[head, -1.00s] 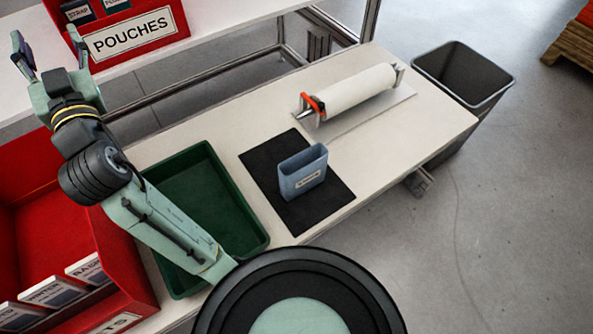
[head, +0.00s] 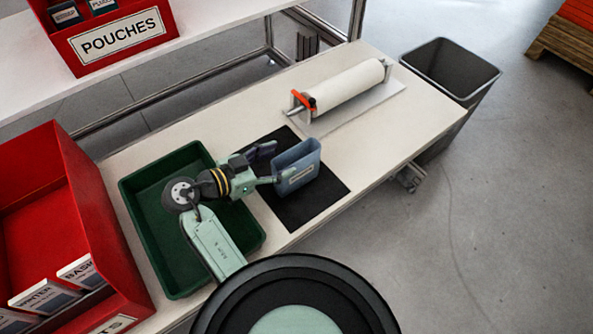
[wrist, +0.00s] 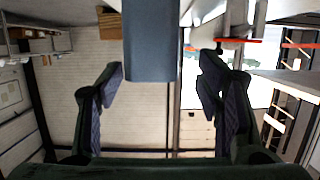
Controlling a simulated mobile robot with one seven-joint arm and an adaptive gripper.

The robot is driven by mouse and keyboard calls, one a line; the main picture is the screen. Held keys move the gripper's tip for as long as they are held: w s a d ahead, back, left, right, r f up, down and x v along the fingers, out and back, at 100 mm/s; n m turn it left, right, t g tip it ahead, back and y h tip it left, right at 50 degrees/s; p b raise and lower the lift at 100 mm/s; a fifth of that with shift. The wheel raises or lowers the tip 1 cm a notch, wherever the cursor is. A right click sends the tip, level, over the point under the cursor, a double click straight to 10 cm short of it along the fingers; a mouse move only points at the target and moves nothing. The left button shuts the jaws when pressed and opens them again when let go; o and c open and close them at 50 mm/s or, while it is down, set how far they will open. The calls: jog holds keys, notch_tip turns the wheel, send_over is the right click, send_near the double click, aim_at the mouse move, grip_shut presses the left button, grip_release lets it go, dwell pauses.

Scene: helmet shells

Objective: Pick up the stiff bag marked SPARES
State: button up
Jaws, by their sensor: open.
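The stiff blue-grey bag (head: 298,172) stands upright on the black mat (head: 315,204), open at the top. A small pale label shows on its front, too small to read. My gripper (head: 268,166) is open and reaches in level from the left, its tips at the bag's left end. In the wrist view the bag (wrist: 150,45) shows at top centre, in line with the gap between the two open fingers (wrist: 160,78). There is clear space on both sides of it. I cannot tell whether a finger touches the bag.
My arm passes over the green tray (head: 133,205), left of the mat. A roll on a stand (head: 345,88) lies behind the bag. A red bin of packets (head: 60,190) stands at left, a red POUCHES box (head: 120,36) on the shelf. A grey waste bin (head: 450,70) is beyond the table.

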aim_at(297, 154)
jog(key=shift+w+d, duration=0.3)
jog(key=shift+d, duration=0.3)
jog(key=x, duration=0.4)
jog(key=shift+s+d+r, duration=0.1)
jog(key=shift+d+r, duration=0.05)
jog(key=shift+d, duration=0.2)
jog(key=c, duration=1.2)
